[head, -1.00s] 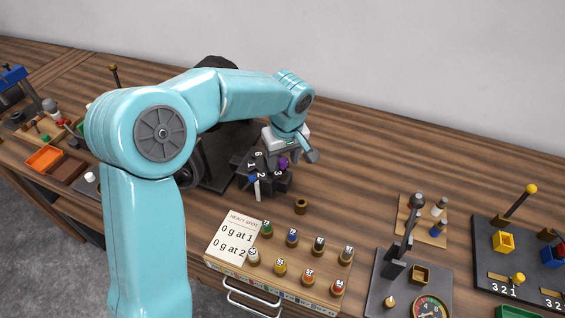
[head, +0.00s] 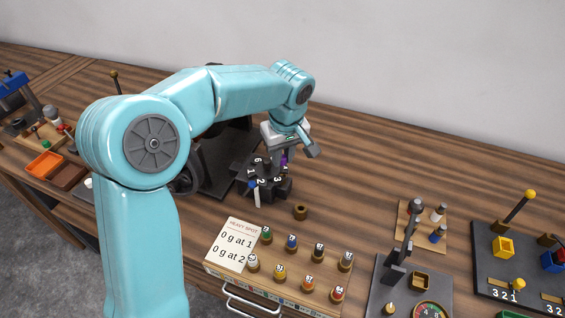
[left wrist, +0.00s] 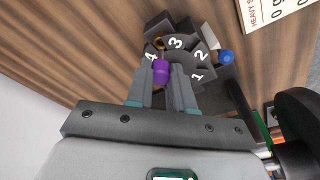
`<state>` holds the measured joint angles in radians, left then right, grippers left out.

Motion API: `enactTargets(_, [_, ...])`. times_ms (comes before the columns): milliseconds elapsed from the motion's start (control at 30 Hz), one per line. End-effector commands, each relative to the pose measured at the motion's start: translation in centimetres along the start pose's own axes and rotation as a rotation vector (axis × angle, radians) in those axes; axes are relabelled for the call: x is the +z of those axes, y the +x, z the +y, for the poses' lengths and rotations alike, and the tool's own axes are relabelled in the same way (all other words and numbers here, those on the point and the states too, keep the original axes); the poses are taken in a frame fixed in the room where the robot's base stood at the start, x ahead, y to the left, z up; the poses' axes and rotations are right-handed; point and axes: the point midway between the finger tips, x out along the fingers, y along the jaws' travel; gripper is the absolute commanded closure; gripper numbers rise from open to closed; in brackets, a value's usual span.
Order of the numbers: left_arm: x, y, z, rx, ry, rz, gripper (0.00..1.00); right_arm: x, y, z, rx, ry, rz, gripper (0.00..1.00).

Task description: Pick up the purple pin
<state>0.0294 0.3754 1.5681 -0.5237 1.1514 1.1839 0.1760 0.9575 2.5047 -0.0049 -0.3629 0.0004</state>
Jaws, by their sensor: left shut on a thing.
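The purple pin (left wrist: 161,71) is between the fingers of my left gripper (left wrist: 162,80) in the left wrist view. The gripper is shut on it. In the head view, a narrow purple strip of the pin (head: 284,159) shows below my left gripper (head: 287,152). The dark numbered block (head: 272,190) is just below the pin, and it also shows in the left wrist view (left wrist: 188,42). The pin is near the number 4. I cannot tell whether its lower end is clear of the block. My right gripper is not in view.
A small brown ring (head: 300,212) lies on the table in front. A wooden board (head: 262,272) holds several numbered pegs and a card.

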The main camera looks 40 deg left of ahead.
Motion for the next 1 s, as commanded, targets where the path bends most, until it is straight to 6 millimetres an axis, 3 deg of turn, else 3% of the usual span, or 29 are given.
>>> enactTargets(300, [-1.5,-10.0,0.2,0.007,-0.001,0.003,1.00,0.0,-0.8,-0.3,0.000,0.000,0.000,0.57])
enactTargets(500, [-2.2,-14.5,0.1,0.004,-0.001,0.001,1.00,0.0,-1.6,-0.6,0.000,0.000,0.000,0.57])
enactTargets(700, [-2.4,-16.2,0.0,0.001,0.000,-0.001,1.00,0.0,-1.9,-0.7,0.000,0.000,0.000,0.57])
enactTargets(1000, [-2.5,-16.4,0.0,0.000,0.000,-0.001,1.00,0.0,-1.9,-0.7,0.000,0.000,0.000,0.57])
